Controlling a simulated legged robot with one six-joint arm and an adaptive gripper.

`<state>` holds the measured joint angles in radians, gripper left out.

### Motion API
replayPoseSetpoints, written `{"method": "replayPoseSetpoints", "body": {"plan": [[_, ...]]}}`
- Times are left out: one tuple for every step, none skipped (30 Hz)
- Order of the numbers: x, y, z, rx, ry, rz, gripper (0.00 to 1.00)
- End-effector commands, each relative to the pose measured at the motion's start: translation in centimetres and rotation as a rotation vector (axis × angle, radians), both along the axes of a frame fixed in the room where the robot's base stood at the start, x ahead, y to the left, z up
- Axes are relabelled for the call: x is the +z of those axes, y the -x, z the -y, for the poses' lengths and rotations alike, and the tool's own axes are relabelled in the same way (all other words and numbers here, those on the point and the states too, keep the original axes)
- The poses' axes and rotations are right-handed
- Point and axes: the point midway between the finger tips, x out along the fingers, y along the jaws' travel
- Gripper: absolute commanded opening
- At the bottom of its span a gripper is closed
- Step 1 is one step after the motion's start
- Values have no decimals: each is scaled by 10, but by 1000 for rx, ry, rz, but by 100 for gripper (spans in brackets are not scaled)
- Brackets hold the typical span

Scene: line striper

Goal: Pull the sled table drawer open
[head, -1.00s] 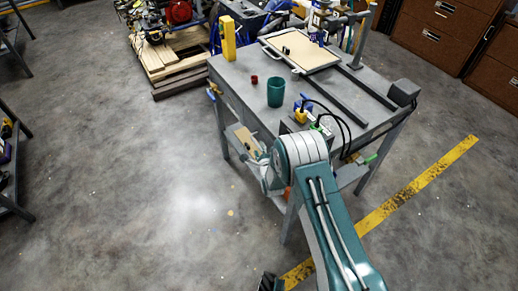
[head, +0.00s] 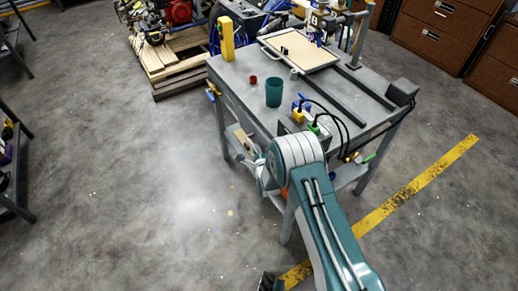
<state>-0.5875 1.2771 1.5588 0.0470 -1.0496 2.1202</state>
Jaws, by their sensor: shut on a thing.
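The grey steel table (head: 238,75) stands ahead of me, with a sliding sled tray (head: 302,54) on rails at its far end. My arm reaches up to the table's near side, and its large joint covers part of the front edge. I cannot make out the drawer or its handle; that part of the table front lies behind my arm. A light wooden piece (head: 243,138) shows below the table top, just left of my arm.
On the table top are a teal cup (head: 274,92), a small red cup (head: 253,79), a yellow upright block (head: 226,38) and a box with black cables (head: 297,123). A pallet (head: 177,73) stands behind left. Brown cabinets (head: 432,40) stand right.

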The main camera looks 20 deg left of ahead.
Motion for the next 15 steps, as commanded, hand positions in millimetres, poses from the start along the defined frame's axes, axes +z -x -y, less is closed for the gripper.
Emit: {"method": "replayPoseSetpoints", "body": {"plan": [[-1, 8, -7, 7, 3, -4, 0], [-1, 12, -10, 8, 3, -4, 0], [-1, 17, -15, 8, 3, -4, 0], [-1, 22, -19, 9, 3, -4, 0], [-1, 28, -24, 9, 3, -4, 0], [-1, 35, -30, 9, 3, -4, 0], [-1, 41, -35, 10, 4, -4, 0], [-2, 47, -40, 10, 4, -4, 0], [-2, 55, -48, 10, 4, -4, 0], [-2, 62, -53, 11, 4, -5, 0], [-2, 68, -58, 11, 4, -5, 0], [-2, 77, -66, 10, 4, -4, 0], [-2, 83, -71, 10, 4, -4, 0], [-2, 90, -76, 10, 5, -4, 0], [-2, 98, -84, 10, 4, -4, 0]]}}
